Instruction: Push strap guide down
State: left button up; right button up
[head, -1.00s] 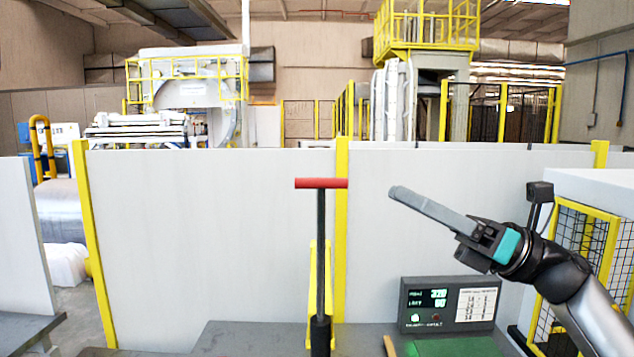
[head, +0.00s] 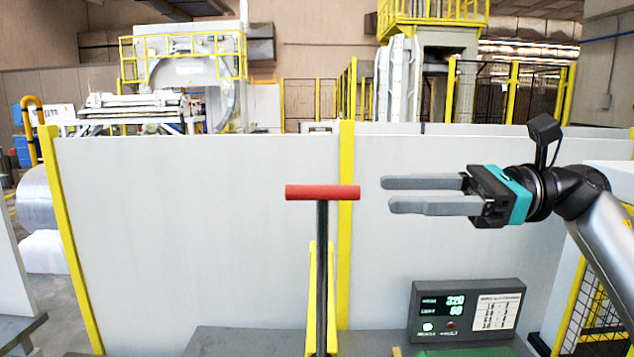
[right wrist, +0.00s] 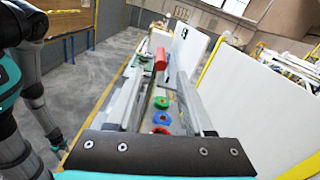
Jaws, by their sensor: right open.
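The strap guide appears to be the upright dark post with a red crossbar (head: 322,192) on top, in the middle of the head view. Its lower end is cut off by the frame. My right gripper (head: 387,194) is open and empty, held level with its fingers pointing left. Its fingertips are at about the crossbar's height in the picture, a small gap to the right of its right end. In the right wrist view, the red crossbar (right wrist: 160,60) shows end-on between the open fingertips (right wrist: 161,72), beyond them.
A control box (head: 466,310) with green digits stands below my right gripper. A white partition (head: 200,230) with yellow posts stands behind the post. In the right wrist view, coloured rings, including a blue one (right wrist: 162,117), lie below the fingers. The air around the crossbar is clear.

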aim_at(317, 191)
jog(key=a+p, duration=0.3)
jog(key=a, duration=0.7)
jog(key=shift+a, duration=0.35)
grip_shut()
jog(key=shift+w, duration=0.1)
dwell(0.7)
